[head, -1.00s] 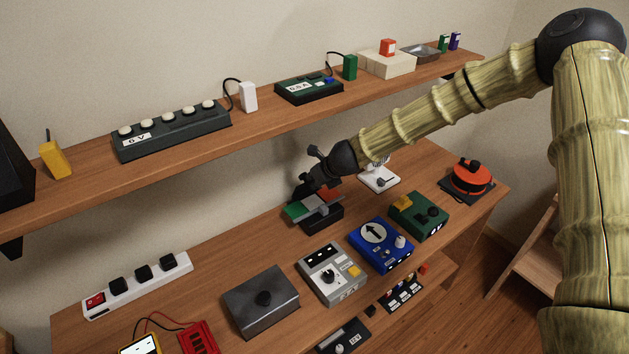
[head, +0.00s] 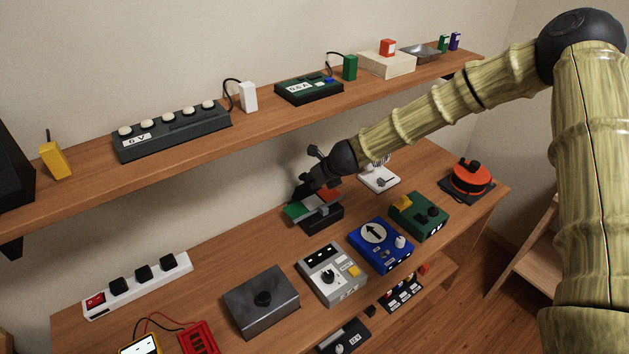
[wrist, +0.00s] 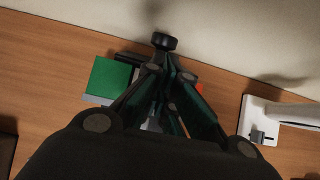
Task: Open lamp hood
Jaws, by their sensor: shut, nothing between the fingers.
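A black box (head: 326,219) stands on the desk near the wall. Its top carries a green panel (head: 297,212), a red part (head: 330,195) and a grey strip between them. I cannot tell for sure which part is the lamp hood. My gripper (head: 304,191) is shut and empty at the back of this box, low over its top. In the wrist view the closed fingers (wrist: 165,112) lie between the green panel (wrist: 110,78) and a sliver of the red part (wrist: 199,88). They hide the middle of the box. I cannot tell whether they touch it.
A white device (head: 379,180) stands to the right, partly behind my arm. A blue box (head: 382,246), a green box (head: 419,216) and a grey box (head: 331,275) stand in front. The upper shelf (head: 262,121) runs above and behind. Free desk lies to the left.

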